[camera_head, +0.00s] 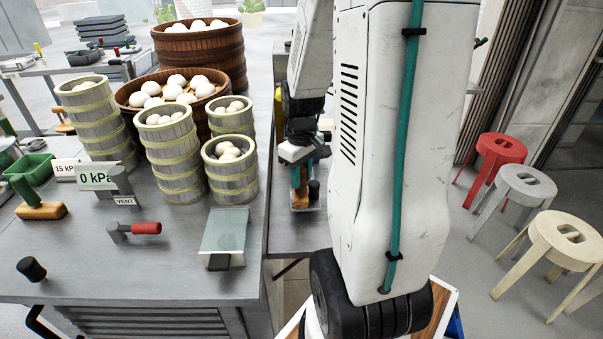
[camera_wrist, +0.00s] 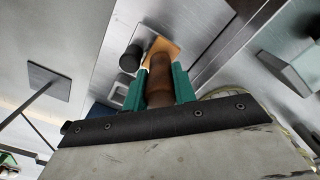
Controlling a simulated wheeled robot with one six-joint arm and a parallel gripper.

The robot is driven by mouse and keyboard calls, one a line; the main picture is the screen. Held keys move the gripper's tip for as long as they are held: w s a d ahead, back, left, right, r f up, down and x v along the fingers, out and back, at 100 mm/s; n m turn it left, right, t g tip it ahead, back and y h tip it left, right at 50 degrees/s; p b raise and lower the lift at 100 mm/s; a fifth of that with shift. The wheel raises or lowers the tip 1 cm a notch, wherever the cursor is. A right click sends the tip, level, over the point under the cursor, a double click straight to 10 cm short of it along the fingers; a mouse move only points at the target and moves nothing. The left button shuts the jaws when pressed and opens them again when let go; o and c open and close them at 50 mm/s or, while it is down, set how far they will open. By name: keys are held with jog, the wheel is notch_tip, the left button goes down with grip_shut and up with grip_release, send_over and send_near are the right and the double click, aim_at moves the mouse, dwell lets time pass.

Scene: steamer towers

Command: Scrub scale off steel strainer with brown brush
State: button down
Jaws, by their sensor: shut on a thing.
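My gripper (camera_head: 300,165) is over the narrow side counter, partly hidden by my arm in the head view. In the wrist view its green fingers (camera_wrist: 160,85) are shut on the brown handle of the brush (camera_wrist: 160,66). The brush's orange-tan block (camera_wrist: 165,46) shows beyond the handle, low over or on the steel surface; contact cannot be told. A black knob (camera_wrist: 130,58) stands beside the block, with a small steel piece (camera_wrist: 127,89) near it. That piece may belong to the strainer, but its shape is too small and hidden to tell.
Steamer towers (camera_head: 176,153) with white buns fill the left counter (camera_head: 165,270). Stools (camera_head: 527,187) stand on the floor at right.

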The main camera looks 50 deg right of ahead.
jog(key=shift+f, duration=0.2)
jog(key=shift+w+d+r, duration=0.1)
jog(key=shift+w+d, duration=0.85)
jog(key=shift+d, duration=0.1)
jog(key=shift+w+d, duration=0.85)
jog(key=shift+d, duration=0.15)
jog(key=shift+a, duration=0.1)
jog(key=shift+s+a, duration=0.9)
jog(key=shift+a, duration=0.05)
